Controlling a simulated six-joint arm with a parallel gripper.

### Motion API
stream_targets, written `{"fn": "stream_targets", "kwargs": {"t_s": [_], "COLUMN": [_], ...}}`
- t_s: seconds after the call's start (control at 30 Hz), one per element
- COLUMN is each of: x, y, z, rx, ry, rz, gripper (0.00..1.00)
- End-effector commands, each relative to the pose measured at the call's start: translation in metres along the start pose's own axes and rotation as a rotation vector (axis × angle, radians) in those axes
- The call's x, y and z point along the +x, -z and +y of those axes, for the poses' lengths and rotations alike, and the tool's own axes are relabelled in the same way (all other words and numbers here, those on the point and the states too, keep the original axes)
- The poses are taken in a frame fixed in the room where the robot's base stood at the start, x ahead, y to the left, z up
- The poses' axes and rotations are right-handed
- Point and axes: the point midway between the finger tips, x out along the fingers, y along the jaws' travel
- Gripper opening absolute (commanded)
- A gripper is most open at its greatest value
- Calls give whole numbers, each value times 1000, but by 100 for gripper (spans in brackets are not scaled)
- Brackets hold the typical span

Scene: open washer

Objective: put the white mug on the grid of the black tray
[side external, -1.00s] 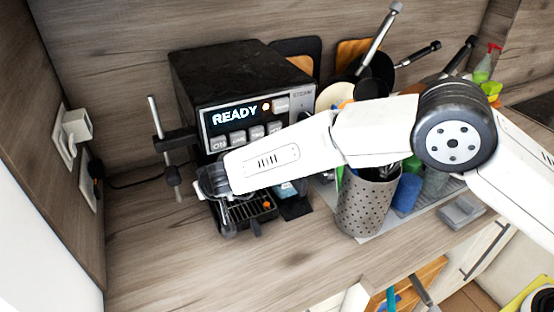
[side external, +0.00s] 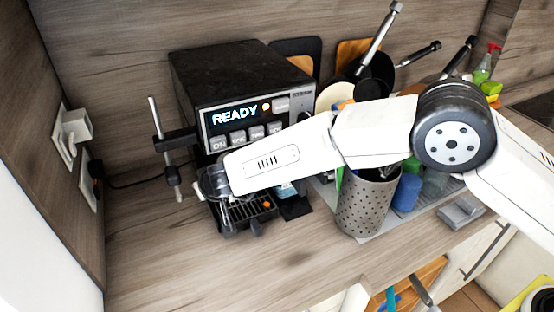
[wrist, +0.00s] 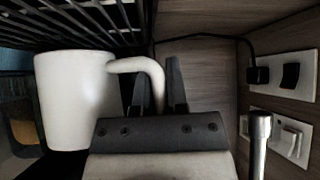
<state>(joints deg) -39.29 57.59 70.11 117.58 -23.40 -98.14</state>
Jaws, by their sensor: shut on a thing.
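The white mug (wrist: 78,100) stands large at the left of the wrist view, with its curved handle pointing right. My gripper (wrist: 157,82) is shut on that handle, with a dark finger on each side of it. In the side view my gripper (side external: 214,182) is at the front of the coffee machine, over the left part of the black tray (side external: 262,219). The mug is hidden there behind my white arm. The tray's dark grid (wrist: 70,18) runs along the top of the wrist view, close to the mug. I cannot tell whether they touch.
The black coffee machine (side external: 235,85) rises behind the tray, with its display reading READY. A steam wand (side external: 166,150) stands left of my gripper. A perforated utensil holder (side external: 367,203) stands right. Wall sockets (side external: 74,135) are at the left. The front counter (side external: 200,270) is clear.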

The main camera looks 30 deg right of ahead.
Motion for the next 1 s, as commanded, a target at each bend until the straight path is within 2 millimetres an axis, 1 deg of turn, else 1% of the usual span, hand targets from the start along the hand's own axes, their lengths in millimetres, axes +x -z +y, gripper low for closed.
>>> {"fn": "stream_targets", "kwargs": {"t_s": [1.0], "x": [7], "y": [-6], "z": [0], "rx": [-1], "ry": [1], "rz": [2], "gripper": [0]}}
